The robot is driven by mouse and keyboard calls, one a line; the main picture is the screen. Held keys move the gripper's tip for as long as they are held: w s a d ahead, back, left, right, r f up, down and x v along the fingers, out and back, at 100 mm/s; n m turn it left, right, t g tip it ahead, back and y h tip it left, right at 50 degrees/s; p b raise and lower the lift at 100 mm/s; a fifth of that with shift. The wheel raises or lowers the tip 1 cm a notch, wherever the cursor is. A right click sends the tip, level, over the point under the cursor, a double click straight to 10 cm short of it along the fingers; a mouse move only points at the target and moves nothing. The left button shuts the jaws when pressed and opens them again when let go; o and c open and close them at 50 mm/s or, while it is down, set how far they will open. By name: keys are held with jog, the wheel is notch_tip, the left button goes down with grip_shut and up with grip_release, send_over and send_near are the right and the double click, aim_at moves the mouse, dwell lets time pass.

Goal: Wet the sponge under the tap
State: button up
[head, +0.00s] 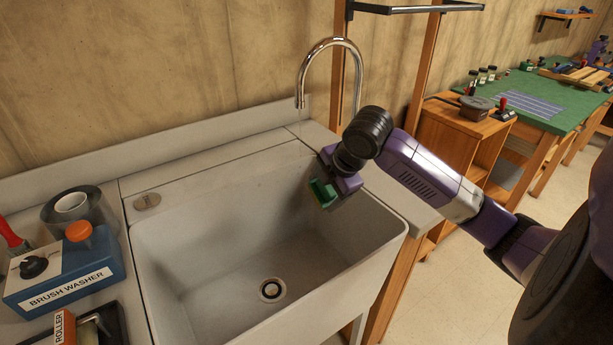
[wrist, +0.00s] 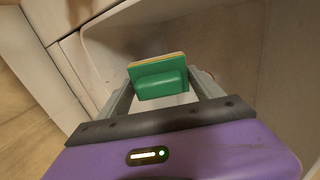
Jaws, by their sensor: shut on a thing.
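My gripper (head: 333,185) is over the right back part of the sink basin (head: 215,215). It is shut on the green sponge (head: 323,193), which has a yellowish layer along one edge. In the wrist view the sponge (wrist: 157,78) sits between the two fingers of my gripper (wrist: 162,92). The chrome tap (head: 300,85) has a curved spout that rises behind the sink, up and left of my gripper. The sponge is apart from the spout.
The basin is empty, with a drain (head: 270,290) in its floor. A blue brush washer (head: 65,275), a roll of tape (head: 75,207) and a roller tray (head: 100,325) stand on the left counter. A wooden cabinet (head: 455,140) and green-topped bench (head: 540,95) are at right.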

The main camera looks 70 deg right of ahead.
aim_at(332, 195)
jog(key=shift+s+a+r+p, duration=0.2)
jog(key=shift+s+a+r, duration=0.25)
jog(key=shift+s+r, duration=0.25)
jog(key=shift+s+a+r+p, duration=0.15)
jog(key=shift+s+a+r, duration=0.3)
jog(key=shift+s+r, duration=0.25)
jog(key=shift+s+a+r+p, duration=0.2)
jog(key=shift+s+a+r, duration=0.25)
jog(key=shift+s+r, duration=0.2)
